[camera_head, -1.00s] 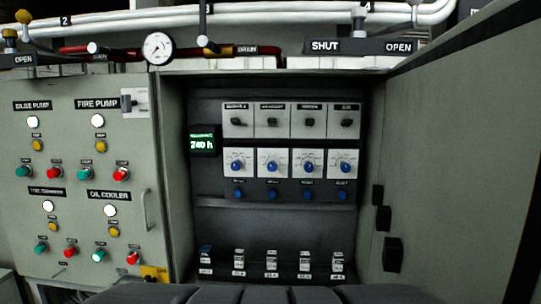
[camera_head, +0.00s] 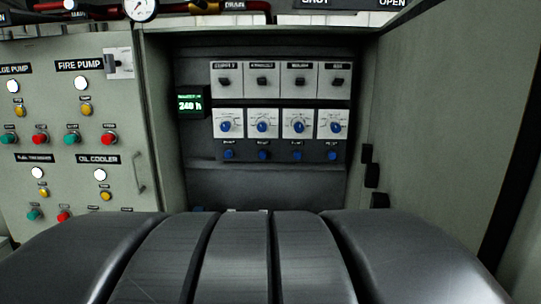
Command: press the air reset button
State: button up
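Inside the open cabinet, a row of small blue buttons sits under a row of white plates with blue knobs. The rightmost blue button (camera_head: 332,156) is in the column whose top plate has a short label that looks like "AIR"; the lettering is too small to be sure. Its blue knob (camera_head: 336,127) and black switch (camera_head: 339,81) are above it. Nothing covers this button. My gripper is not in view. Dark rounded segments of my own arm (camera_head: 243,260) fill the bottom of the view and hide the lower cabinet.
The open cabinet door (camera_head: 430,130) stands on the right, with black latches on its edge. A green display (camera_head: 190,103) is left of the switches. The left panel (camera_head: 120,180) carries lamps, coloured buttons and a handle (camera_head: 139,172). The space before the switch rows is clear.

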grip_shut()
jog(key=shift+w, duration=0.1)
dwell(1.4)
